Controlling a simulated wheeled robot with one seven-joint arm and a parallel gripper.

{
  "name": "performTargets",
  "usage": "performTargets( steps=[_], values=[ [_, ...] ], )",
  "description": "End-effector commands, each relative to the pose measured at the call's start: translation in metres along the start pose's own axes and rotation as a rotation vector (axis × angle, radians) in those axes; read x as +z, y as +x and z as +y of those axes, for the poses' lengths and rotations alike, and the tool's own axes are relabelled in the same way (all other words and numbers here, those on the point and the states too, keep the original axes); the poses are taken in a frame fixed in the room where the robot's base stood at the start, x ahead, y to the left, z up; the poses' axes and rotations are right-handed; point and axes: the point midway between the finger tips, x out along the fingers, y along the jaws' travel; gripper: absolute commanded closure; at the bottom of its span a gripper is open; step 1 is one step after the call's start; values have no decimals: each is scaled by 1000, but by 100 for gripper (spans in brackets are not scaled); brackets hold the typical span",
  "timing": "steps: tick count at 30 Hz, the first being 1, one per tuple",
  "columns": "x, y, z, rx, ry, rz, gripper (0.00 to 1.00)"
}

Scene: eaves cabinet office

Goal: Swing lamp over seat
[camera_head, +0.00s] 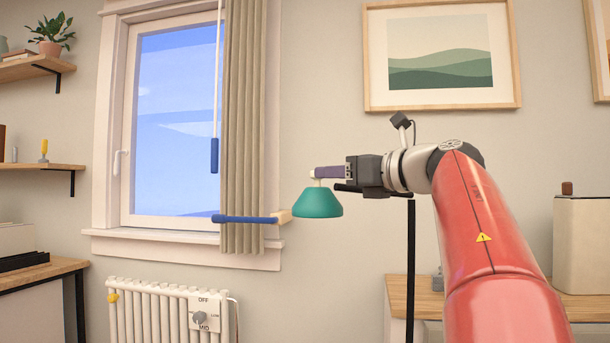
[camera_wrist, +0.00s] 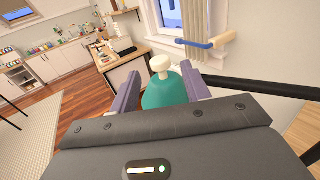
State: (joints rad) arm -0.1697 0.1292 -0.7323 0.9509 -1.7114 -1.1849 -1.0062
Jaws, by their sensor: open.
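The lamp has a teal shade (camera_head: 317,203) with a cream knob (camera_head: 315,179) on top. A black bar (camera_head: 392,194) runs from near the shade to a black upright post (camera_head: 410,270). My gripper (camera_head: 316,172) points left, with its purple fingers at the knob. In the wrist view, my gripper (camera_wrist: 161,72) is open, one finger on each side of the knob (camera_wrist: 159,64), with gaps showing. The teal shade (camera_wrist: 165,92) shows below and between the fingers. I cannot make out a seat in either view.
A blue-handled bar (camera_head: 245,219) sticks out by the window (camera_head: 175,120) and curtain (camera_head: 243,130), left of the shade. A radiator (camera_head: 150,312) stands below. A wooden cabinet (camera_head: 590,308) is behind my arm. A desk (camera_wrist: 122,80) and rug (camera_wrist: 32,140) show in the wrist view.

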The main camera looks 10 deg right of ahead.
Motion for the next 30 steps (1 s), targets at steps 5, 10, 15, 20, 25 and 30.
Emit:
performTargets(
  steps=[5,10,15,20,25,30],
  values=[
    [1,26,0,2,1,2,53],
    [2,53,0,1,3,0,53],
    [2,69,1,1,3,-2,53],
    [1,73,0,0,4,-3,53],
    [1,73,0,0,4,-4,53],
    [1,73,0,0,4,-4,75]
  ],
)
